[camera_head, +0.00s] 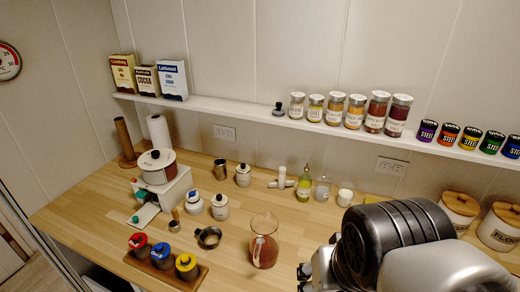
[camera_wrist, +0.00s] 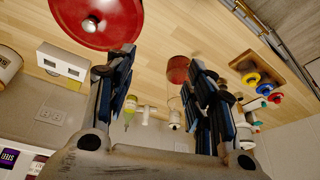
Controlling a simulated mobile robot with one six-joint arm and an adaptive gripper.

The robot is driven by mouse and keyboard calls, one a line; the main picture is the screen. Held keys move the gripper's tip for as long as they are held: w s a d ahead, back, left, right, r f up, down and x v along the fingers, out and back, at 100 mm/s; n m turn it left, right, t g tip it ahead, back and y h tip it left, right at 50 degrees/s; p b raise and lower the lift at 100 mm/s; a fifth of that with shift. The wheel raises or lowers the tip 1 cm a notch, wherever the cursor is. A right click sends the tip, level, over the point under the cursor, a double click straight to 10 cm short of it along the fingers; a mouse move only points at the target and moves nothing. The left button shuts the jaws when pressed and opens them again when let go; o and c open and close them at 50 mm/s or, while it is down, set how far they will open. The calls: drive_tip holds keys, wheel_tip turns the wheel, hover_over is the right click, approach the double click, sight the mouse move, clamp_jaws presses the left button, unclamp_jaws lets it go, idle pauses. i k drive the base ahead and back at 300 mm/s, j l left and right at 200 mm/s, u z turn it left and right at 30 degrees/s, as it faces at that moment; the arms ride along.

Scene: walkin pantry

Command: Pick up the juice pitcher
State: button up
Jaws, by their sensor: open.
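The juice pitcher (camera_head: 264,249) is clear glass with reddish juice. In the head view my arm fills the lower right, and my fingers are hidden.
A dark metal cup (camera_head: 209,237) stands left of the pitcher. A tray with colored-lid jars (camera_head: 187,266) is front left. Behind are a green bottle (camera_head: 304,184) and a white candle-like cup (camera_head: 345,195). A red lid (camera_wrist: 95,18) is close to my left finger in the wrist view.

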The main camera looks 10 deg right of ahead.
sight(264, 248)
drive_tip(key=z, duration=2.45)
drive_tip(key=k+j+u, duration=0.1)
drive_tip(key=u, duration=2.3)
drive_tip(key=j+z, duration=0.2)
drive_tip(key=i+j+z, duration=0.2)
drive_tip(key=j, duration=0.2)
drive_tip(key=k, duration=0.1)
